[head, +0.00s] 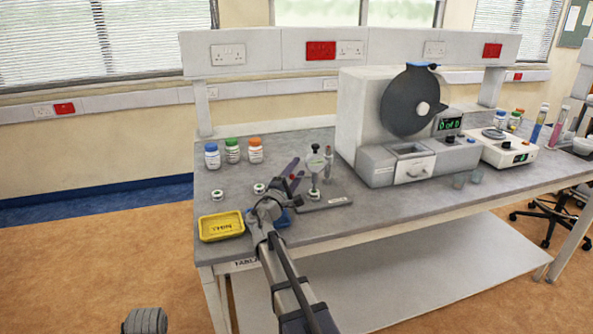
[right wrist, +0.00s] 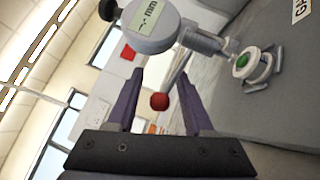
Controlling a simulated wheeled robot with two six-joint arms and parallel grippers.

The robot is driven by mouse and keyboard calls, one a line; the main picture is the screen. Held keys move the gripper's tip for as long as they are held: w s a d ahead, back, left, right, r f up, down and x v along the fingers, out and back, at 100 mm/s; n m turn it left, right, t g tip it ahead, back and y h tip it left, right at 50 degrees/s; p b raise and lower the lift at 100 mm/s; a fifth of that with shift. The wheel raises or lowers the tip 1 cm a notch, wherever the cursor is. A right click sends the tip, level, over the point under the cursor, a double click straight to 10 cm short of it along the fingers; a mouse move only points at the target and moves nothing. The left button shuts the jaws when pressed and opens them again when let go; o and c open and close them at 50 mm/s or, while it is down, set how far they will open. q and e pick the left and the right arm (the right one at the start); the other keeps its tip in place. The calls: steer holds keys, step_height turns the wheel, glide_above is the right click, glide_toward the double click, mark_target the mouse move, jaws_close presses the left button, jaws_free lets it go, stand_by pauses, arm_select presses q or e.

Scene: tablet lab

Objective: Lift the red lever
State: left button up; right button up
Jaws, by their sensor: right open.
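The red lever's ball end (right wrist: 159,101) shows in the right wrist view, on a thin grey rod that runs up to a thickness gauge with a round digital dial (right wrist: 150,25). My right gripper (right wrist: 160,85) is open, with one finger on each side of the ball in the picture; I see no contact. In the head view the gauge (head: 315,160) stands upright on a grey base plate (head: 325,203) on the bench. My right gripper (head: 292,173) is just left of it there. My left gripper is not seen.
A yellow tray (head: 221,227) lies at the bench's front left. Bottles with blue (head: 212,156), green (head: 232,150) and orange (head: 255,150) caps stand behind. A large white machine (head: 375,125) stands right of the gauge, with a balance (head: 503,148) beyond it.

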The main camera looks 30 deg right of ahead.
jaws_close()
stand_by(0.4)
stand_by(1.0)
